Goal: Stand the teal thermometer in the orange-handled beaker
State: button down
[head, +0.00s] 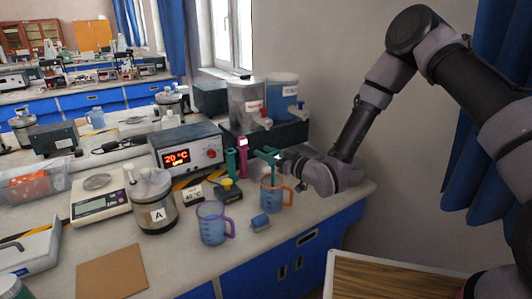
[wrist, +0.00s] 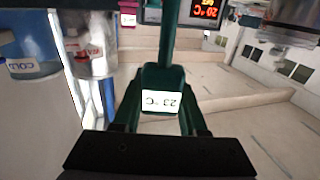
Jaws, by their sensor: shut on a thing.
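The teal thermometer (wrist: 162,78) is between the fingers of my gripper (wrist: 160,125) in the wrist view. Its head bears a white 23 °C label, upside down in that view, and its stem runs to the top edge. In the head view my gripper (head: 279,157) is shut on the thermometer (head: 265,155), just above the orange-handled beaker (head: 270,197). That blue, see-through beaker stands upright near the bench's front edge, handle to the right. I cannot tell whether the thermometer's lower end is inside its rim.
A purple-handled beaker (head: 211,224) stands to the left, with a small blue block (head: 260,222) between the beakers. A magenta thermometer (head: 243,157) and a green one (head: 231,163) stand behind.

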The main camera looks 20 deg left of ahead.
jog(key=shift+c, duration=1.9)
grip_release()
jog(key=v, duration=1)
jog(key=shift+s+d, duration=0.25)
jog(key=shift+d, duration=0.05)
